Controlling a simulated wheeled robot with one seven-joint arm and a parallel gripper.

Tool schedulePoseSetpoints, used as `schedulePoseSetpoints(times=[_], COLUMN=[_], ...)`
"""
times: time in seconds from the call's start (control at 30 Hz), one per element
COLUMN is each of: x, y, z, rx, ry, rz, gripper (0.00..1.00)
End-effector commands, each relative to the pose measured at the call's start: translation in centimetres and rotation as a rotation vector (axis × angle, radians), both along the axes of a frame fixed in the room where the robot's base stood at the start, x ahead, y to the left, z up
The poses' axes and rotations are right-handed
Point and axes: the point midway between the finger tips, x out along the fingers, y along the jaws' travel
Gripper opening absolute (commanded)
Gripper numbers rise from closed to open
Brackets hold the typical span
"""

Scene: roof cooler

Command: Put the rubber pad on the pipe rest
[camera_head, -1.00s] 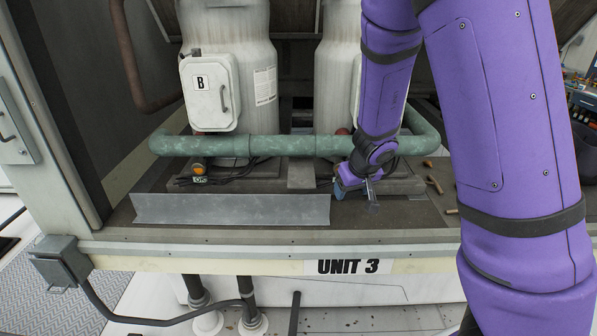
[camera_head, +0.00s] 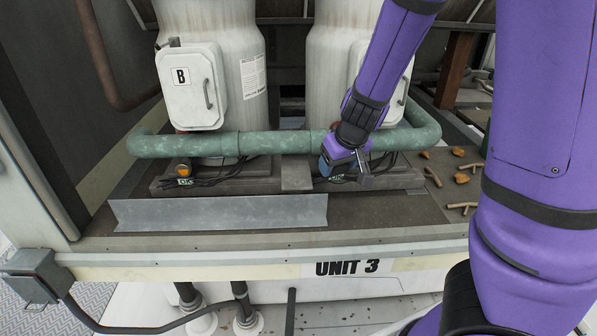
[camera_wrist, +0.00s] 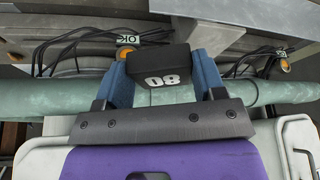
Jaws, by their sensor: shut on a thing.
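The rubber pad (camera_wrist: 160,60) is a black block with a white number on its face, seen in the wrist view. My gripper (camera_wrist: 162,82) is shut on it, one blue finger on each side. In the head view my gripper (camera_head: 338,160) is in front of the green pipe, right of the grey block under it; the pad cannot be made out there. That grey block (camera_head: 297,173), seemingly the pipe rest, sits on the plinth below the pipe. In the wrist view a grey surface (camera_wrist: 215,36) shows behind the pad; the pad looks apart from the pipe.
The green pipe (camera_head: 200,145) runs across in front of two white tanks (camera_head: 225,70). An angled metal strip (camera_head: 220,212) stands along the front left. Black cables (camera_head: 215,181) lie on the plinth. Loose debris (camera_head: 460,178) lies on the right. Deck right of the strip (camera_head: 390,212) is clear.

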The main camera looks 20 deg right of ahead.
Motion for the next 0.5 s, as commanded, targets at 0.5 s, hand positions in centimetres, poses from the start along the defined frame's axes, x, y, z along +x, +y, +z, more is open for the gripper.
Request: schedulePoseSetpoints(times=[0.5], x=[6.1], y=[7.2], z=[-0.9], rx=[0.000], ry=[0.000], rz=[0.001], gripper=[0.38])
